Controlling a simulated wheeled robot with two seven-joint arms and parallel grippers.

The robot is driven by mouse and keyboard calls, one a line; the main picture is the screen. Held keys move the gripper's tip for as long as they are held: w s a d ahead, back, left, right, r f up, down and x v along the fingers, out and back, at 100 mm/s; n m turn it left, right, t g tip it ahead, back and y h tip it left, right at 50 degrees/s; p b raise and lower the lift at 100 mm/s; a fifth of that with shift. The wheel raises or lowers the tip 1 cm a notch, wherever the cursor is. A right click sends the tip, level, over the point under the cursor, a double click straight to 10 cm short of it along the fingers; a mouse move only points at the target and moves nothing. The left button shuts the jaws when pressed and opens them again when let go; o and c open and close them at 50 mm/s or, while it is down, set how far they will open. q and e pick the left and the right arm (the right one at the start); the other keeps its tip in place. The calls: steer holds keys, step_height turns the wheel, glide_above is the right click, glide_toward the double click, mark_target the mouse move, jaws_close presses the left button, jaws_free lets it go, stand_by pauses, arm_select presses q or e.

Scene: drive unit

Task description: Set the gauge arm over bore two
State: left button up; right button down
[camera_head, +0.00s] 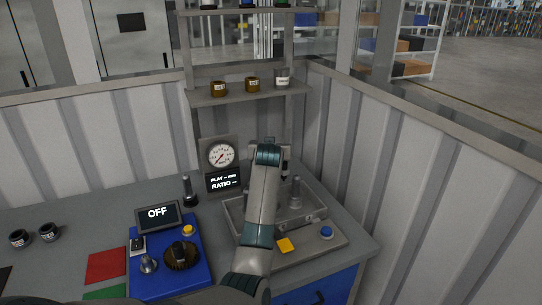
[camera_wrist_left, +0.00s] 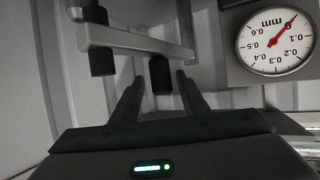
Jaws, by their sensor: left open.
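A grey bar that looks like the gauge arm (camera_wrist_left: 140,42) shows in the left wrist view, which is upside down. It carries two black cylindrical ends, one of them (camera_wrist_left: 160,75) just beyond and between my left fingertips. My left gripper (camera_wrist_left: 160,88) is open; I cannot tell if it touches that black end. In the head view my left arm reaches over the grey drive housing (camera_head: 335,240) and hides most of the gripper and the gauge arm. The dial gauge (camera_head: 221,155) stands behind, also in the wrist view (camera_wrist_left: 275,40). The bores cannot be made out. My right gripper is out of view.
A display (camera_head: 223,182) reads PLAY and RATIO without values. A grey post (camera_head: 295,191) stands in the housing. A blue unit (camera_head: 180,275) with an OFF screen (camera_head: 158,215) sits left. A dark upright peg (camera_head: 189,190) stands by the display. A corrugated wall is at right.

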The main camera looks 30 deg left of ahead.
arm_select(q)
steer(key=b+v, duration=0.3)
steer(key=v, duration=1.1)
steer(key=shift+s+d+b, duration=0.25)
steer(key=shift+d+b, duration=0.1)
steer(key=shift+c, duration=0.2)
